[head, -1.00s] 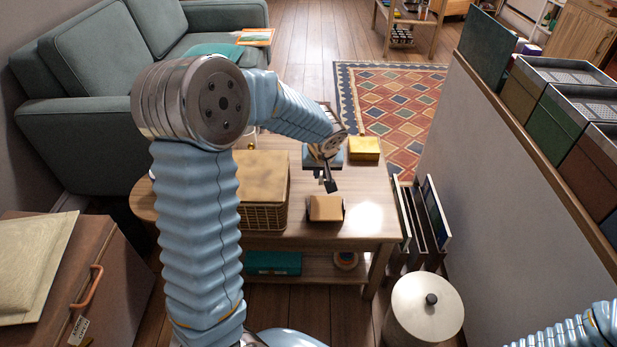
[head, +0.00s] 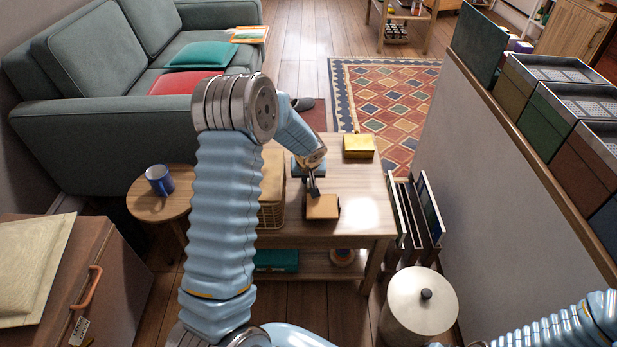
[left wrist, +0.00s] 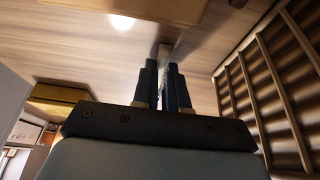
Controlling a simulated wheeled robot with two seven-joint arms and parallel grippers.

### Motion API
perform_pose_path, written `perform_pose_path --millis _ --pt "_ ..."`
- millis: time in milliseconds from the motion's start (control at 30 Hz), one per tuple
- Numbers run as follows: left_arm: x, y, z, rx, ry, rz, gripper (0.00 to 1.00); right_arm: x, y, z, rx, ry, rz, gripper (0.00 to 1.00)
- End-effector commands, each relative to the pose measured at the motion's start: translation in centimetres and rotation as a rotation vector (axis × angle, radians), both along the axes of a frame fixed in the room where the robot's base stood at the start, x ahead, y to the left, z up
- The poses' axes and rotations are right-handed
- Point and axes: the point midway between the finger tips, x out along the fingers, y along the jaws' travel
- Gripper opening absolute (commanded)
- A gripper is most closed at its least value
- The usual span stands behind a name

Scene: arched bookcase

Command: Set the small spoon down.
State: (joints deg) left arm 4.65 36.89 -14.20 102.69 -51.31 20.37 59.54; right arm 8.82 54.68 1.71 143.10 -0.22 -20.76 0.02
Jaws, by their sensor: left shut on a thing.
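My left gripper (head: 314,192) is over the low wooden table (head: 365,215), beside a small tan box (head: 322,207). In the left wrist view its two dark fingers (left wrist: 163,82) are close together, shut on the small spoon (left wrist: 165,49). Only a short grey-brown piece of the spoon shows past the fingertips, near the table top. The rest is hidden, and I cannot tell whether it touches the table. In the head view the spoon is too small to make out. My right gripper is out of view; only part of that arm shows at bottom right.
A yellow box (head: 358,146) stands on the table behind the gripper. A blue mug (head: 160,180) is on the round side table. Bare table top lies right of the tan box.

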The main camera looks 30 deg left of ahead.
Motion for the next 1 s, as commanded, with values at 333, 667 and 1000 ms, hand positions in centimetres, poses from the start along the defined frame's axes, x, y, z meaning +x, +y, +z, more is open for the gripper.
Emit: perform_pose_path --millis 333,667,1000 --pt "0.0 0.0 -0.3 0.0 0.0 -0.001 0.38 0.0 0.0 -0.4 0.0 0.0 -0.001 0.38" --pt "0.0 0.0 0.2 0.0 0.0 0.0 0.38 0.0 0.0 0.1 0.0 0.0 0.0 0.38" --pt "-2.1 -1.4 6.3 -0.001 -0.004 0.0 0.38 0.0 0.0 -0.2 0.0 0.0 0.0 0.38"
